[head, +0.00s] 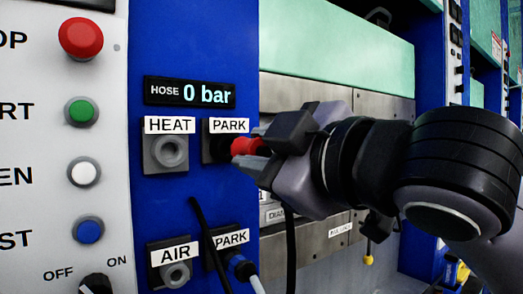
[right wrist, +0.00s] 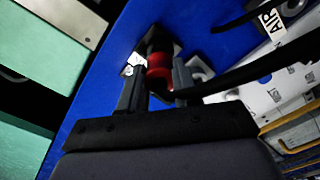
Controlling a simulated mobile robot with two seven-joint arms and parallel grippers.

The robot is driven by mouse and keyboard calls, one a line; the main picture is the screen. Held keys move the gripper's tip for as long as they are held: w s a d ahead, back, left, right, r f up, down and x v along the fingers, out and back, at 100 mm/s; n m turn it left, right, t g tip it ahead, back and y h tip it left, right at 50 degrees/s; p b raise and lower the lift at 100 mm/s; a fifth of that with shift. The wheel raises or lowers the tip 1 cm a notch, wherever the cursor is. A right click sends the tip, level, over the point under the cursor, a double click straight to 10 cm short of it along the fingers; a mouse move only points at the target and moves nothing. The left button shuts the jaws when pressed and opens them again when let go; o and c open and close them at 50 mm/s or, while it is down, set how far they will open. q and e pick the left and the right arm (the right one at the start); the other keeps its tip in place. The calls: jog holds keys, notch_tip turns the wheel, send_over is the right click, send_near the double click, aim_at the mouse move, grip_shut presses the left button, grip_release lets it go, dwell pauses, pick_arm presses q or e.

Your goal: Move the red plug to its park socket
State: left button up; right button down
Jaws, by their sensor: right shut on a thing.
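The red plug (head: 248,146) is between the fingers of my right gripper (head: 250,155), which is shut on it. The upper PARK socket (head: 213,150), right of the HEAT socket (head: 168,152), is partly hidden behind the plug and gripper. In the right wrist view, the red plug (right wrist: 159,72) points at the dark socket (right wrist: 155,42) on the blue panel, with its front end at the socket mouth. I cannot tell how deep it sits. The right gripper's fingers (right wrist: 156,92) flank the plug there. The HEAT socket is empty. My left gripper is not in view.
The AIR socket (head: 175,275) sits below HEAT. A blue-banded plug (head: 240,266) sits at the lower PARK socket. A black hose (head: 291,240) hangs below my right gripper. The display (head: 190,93) reads HOSE 0 bar. A button panel (head: 60,160) stands at the left.

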aim_at(261, 152)
jog(key=shift+p+x, duration=0.6)
jog(key=shift+x, duration=0.85)
jog(key=c, duration=0.7)
grip_release()
jog(key=shift+w, duration=0.1)
jog(key=shift+s+d, duration=0.2)
jog(key=shift+s, duration=0.15)
jog(key=b+v, duration=0.2)
jog(key=v, duration=0.4)
jog(key=shift+s+d, duration=0.15)
jog(key=shift+s, duration=0.05)
